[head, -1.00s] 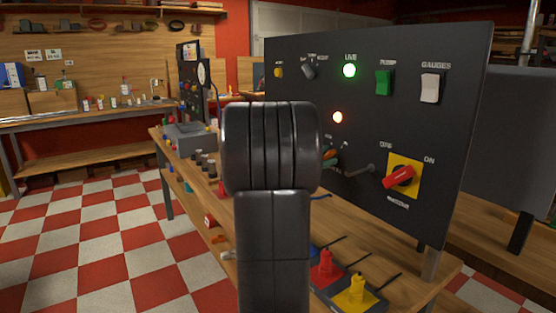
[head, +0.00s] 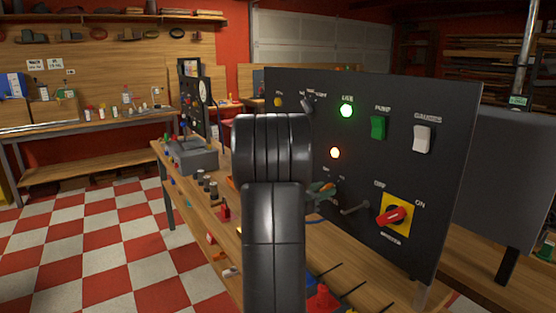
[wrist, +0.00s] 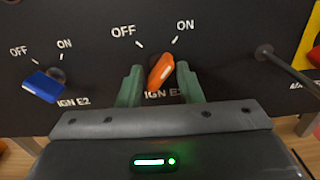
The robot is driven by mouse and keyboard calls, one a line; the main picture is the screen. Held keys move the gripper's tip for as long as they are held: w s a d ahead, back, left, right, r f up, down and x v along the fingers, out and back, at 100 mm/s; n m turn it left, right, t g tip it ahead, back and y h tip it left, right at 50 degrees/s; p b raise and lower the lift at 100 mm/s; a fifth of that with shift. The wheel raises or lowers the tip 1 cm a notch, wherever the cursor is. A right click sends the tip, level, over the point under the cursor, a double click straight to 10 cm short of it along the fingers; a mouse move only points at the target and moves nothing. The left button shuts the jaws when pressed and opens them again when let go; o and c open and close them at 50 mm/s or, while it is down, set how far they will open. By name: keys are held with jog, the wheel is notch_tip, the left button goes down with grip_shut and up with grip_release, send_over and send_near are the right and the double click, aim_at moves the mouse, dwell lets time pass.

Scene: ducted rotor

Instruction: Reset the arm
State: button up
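In the wrist view, an orange knob (wrist: 161,71) sits on the black panel between OFF and ON marks, its tip slanted up toward ON. The two green fingers of my gripper (wrist: 160,86) stand on either side of it, apart, with narrow gaps visible. My gripper also shows in the head view (head: 321,191), partly hidden behind my dark arm, close to the panel (head: 390,165). I cannot tell there whether the fingers touch the knob. A blue knob (wrist: 43,87), labelled IGN E2, is to the left, its handle pointing lower left.
The panel has a lit green LIVE light (head: 347,110), a lit orange light (head: 334,153), green (head: 378,128) and white (head: 422,138) switches, and a red rotary switch (head: 392,216). A metal rod (wrist: 285,66) juts out right of my gripper. Checkered floor (head: 110,240) is clear at left.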

jog(key=shift+r+n+p, duration=0.15)
jog(key=shift+n+p, duration=1)
jog(key=shift+p, duration=0.8)
jog(key=shift+r+n+p, duration=0.1)
jog(key=shift+n+p, duration=1.05)
jog(key=shift+p, duration=0.8)
jog(key=n+p, duration=0.3)
jog(key=p, duration=0.1)
jog(key=shift+p, duration=0.4)
jog(key=shift+f+n+p, duration=0.1)
jog(key=shift+n+p, duration=0.2)
jog(key=shift+p, duration=0.1)
jog(key=shift+f, duration=0.1)
